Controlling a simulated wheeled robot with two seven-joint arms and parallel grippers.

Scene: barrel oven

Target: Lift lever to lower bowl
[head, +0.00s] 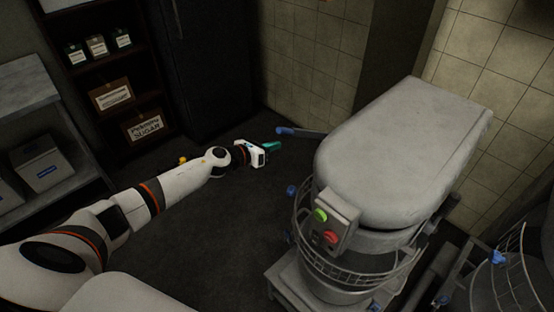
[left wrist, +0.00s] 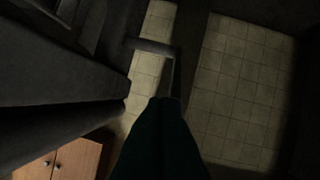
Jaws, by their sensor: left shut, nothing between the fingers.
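A large grey mixer (head: 390,150) stands at the right of the head view. Its lever (head: 287,130) has a blue grip and sticks out to the left from the mixer's far side. The bowl (head: 340,272) sits under the mixer head, behind a wire guard. My left gripper (head: 275,146), with teal fingers, is shut and empty, just below the lever's grip in the picture. Whether they touch I cannot tell. In the dark left wrist view the shut fingers (left wrist: 160,125) point toward a thin bent bar (left wrist: 152,47), seemingly the lever. My right gripper is out of view.
The mixer carries a control box (head: 330,228) with green and red buttons. A wooden shelf (head: 110,75) with jars and boxes, a dark cabinet (head: 215,60) and a tiled wall (head: 310,60) stand behind. The dark floor (head: 215,235) between my arm and the mixer is clear.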

